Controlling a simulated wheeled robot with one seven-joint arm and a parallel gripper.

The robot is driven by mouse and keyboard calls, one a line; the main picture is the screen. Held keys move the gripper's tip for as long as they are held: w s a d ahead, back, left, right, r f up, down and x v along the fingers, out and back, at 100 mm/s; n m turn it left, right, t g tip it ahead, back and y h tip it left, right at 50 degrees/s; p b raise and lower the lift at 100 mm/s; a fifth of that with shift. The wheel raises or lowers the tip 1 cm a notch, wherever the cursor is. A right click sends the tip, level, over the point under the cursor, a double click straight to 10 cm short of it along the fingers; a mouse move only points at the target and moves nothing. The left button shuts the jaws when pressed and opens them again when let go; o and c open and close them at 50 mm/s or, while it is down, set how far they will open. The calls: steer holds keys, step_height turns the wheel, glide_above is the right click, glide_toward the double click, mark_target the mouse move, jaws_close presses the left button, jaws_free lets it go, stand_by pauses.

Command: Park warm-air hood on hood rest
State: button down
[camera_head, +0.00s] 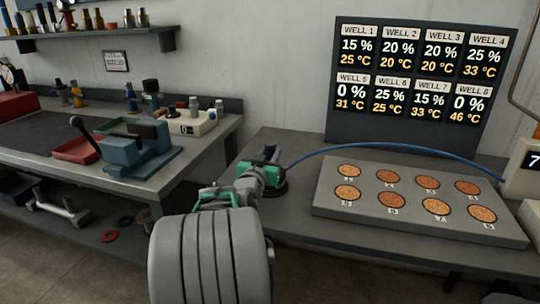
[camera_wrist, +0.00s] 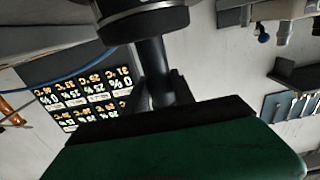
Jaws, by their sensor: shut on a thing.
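My gripper (camera_head: 260,176), with green finger pads, is shut on the warm-air hood (camera_head: 279,188) at the left end of the dark bench. The hood is dark and round at its base, partly hidden behind my gripper, and the blue hose runs from it. In the wrist view the hood (camera_wrist: 143,22) shows as a dark round body with a narrower stem, the stem running to the dark edge of a green finger pad (camera_wrist: 175,152). I cannot make out the hood rest apart from the hood, or whether the hood touches anything below.
A grey block (camera_head: 330,207) with several numbered, grain-filled wells lies on the bench to the right. The blue hose (camera_head: 380,146) arches above it to a pale unit (camera_head: 522,172). A display board (camera_head: 415,85) stands behind. A second bench (camera_head: 205,150) with tools is at left.

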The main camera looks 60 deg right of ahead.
steer(key=shift+f, duration=0.15)
steer(key=c, duration=1.1)
jaws_free()
steer(key=shift+o, duration=0.2)
steer(key=shift+r+p, duration=0.3)
steer(key=s+a+b, duration=0.1)
steer(key=a, duration=1.1)
steer(key=shift+s+f, duration=0.15)
steer(key=shift+s, duration=0.25)
